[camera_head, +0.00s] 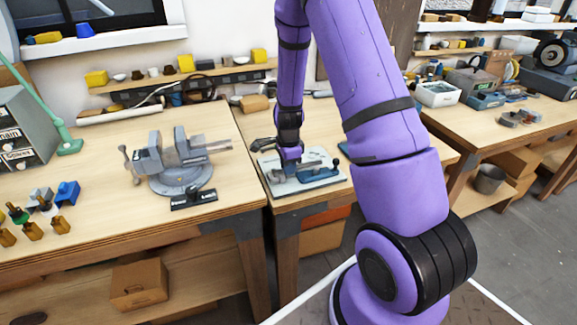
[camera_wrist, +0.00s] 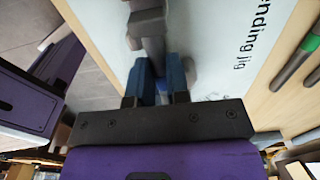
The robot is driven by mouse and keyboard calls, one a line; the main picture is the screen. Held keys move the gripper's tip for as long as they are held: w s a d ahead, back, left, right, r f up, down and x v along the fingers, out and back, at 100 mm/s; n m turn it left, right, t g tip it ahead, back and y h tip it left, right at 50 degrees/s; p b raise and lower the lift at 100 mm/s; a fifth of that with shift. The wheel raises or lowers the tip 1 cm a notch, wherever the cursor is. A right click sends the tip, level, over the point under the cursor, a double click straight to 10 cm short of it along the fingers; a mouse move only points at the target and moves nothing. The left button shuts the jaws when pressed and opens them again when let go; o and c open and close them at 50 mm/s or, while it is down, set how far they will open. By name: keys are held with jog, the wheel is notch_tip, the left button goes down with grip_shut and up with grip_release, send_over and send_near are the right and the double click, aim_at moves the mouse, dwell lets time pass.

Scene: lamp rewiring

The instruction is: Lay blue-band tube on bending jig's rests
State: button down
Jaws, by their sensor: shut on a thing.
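The bending jig (camera_head: 322,181) is a pale board with dark and blue fittings on the middle bench. Its printed white face (camera_wrist: 222,22) fills the upper middle of the wrist view. My gripper (camera_head: 291,160) is low over the jig's left part. In the wrist view my gripper's (camera_wrist: 160,80) two blue fingers close around a grey part, which lies in line with a darker grey block (camera_wrist: 147,28). I cannot tell whether this part is the blue-band tube or belongs to the jig. No blue band shows clearly.
A grey vise (camera_head: 178,160) stands on the left bench. Grey rods (camera_wrist: 296,62), one with a green end, lie beside the jig in the wrist view. A shelf with yellow blocks (camera_head: 186,64) runs along the wall. Another cluttered bench stands at right.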

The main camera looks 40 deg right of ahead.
jog(key=shift+s+a+f, duration=0.1)
jog(key=shift+s+f, duration=0.25)
jog(key=shift+f, duration=0.1)
jog(key=c, duration=1)
grip_release()
jog(key=r, duration=0.7)
jog(key=w+r, duration=0.1)
jog(key=r, duration=0.3)
jog(key=shift+r, duration=0.35)
jog(key=shift+r, duration=0.1)
notch_tip(320, 180, up, 9)
jog(key=shift+f, duration=0.1)
